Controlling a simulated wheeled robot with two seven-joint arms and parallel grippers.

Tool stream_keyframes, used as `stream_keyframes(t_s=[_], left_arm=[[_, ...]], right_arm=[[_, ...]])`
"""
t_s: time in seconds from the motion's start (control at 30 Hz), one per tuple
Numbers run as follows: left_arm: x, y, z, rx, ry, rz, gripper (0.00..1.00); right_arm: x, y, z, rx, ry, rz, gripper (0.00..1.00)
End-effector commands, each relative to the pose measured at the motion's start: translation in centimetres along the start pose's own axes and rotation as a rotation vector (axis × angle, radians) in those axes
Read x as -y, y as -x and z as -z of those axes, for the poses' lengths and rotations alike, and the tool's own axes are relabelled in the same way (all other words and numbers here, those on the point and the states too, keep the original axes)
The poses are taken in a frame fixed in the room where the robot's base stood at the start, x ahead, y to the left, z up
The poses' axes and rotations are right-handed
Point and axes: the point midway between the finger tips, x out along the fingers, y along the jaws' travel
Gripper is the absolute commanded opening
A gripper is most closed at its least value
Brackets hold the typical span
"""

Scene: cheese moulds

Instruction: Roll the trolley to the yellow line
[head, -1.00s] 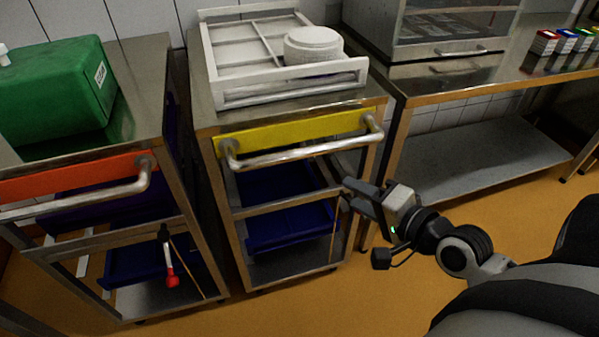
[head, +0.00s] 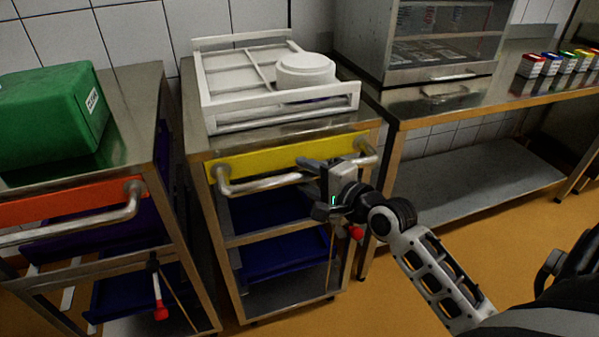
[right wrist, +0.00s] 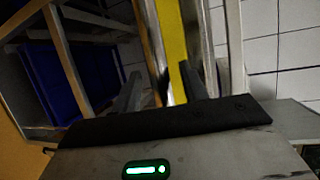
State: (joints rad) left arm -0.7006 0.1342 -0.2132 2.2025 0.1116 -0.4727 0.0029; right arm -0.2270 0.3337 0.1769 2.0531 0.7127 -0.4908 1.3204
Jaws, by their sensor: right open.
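A steel trolley with a yellow front panel (head: 270,153) stands in the middle of the head view. Its silver handle (head: 262,184) runs across below the panel. My right gripper (head: 308,168) is open at the right part of this handle. In the right wrist view, the two fingers (right wrist: 160,88) stand apart, with the yellow panel (right wrist: 171,35) and metal bars just beyond and between them. I cannot tell whether the fingers touch the handle. A red knob (head: 355,232) shows below my gripper. My left gripper and a yellow floor line are not in view.
A white frame (head: 228,115) with a round white mould (head: 305,69) sits on the yellow-panel trolley. A steel bench (head: 470,108) stands right. Orange floor (head: 400,240) is open in front.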

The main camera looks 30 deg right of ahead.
Motion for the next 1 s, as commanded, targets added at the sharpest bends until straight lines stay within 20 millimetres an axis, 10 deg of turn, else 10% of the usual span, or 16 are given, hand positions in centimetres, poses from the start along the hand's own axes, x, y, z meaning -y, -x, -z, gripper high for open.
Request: stream_keyframes(t_s=[0.53,0.7,1.0], left_arm=[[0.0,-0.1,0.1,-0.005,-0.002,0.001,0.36],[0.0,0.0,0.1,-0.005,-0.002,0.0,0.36],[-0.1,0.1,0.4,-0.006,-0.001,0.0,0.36]], right_arm=[[-0.1,-2.7,0.0,0.001,0.0,-0.001,0.43],[-0.1,-2.7,0.0,0.0,0.0,-0.001,0.02],[0.0,-2.6,-0.4,0.005,0.001,-0.003,0.0]])
